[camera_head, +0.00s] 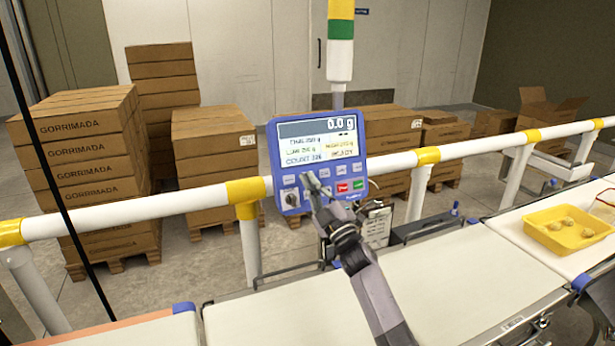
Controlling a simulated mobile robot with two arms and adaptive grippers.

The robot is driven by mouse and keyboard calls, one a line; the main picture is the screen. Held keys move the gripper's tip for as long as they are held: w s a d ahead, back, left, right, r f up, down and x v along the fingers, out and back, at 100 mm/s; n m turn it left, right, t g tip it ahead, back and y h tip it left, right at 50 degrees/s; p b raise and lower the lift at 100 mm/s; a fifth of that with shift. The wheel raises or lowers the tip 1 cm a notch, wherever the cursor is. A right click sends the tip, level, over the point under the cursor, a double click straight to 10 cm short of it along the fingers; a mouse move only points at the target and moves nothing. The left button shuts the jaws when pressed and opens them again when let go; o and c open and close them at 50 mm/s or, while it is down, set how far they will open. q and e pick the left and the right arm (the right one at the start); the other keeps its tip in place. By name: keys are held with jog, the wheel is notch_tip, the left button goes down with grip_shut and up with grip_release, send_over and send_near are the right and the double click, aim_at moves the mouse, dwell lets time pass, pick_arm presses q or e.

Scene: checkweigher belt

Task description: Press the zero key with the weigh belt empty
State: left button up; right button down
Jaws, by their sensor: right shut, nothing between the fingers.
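A blue control panel (275,160) is mounted on the white rail. The white belts (285,312) (455,262) below the panel are bare. My left gripper is out of view.
A yellow tray (562,250) with several small pale items stands on the belt section at right. The white and yellow rail (470,151) runs behind the belts. Stacked cartons (85,165) stand beyond it. A stack light (340,45) rises above the panel.

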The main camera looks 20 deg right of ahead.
jog(key=s+p, duration=0.1)
jog(key=s+r+p, duration=0.1)
jog(key=s, duration=0.1)
jog(key=s+p, duration=0.1)
jog(key=shift+s+a+r, duration=0.15)
jog(key=shift+s+r, duration=0.1)
jog(key=shift+s, duration=0.15)
jog(key=shift+f, duration=0.1)
dwell(0.5)
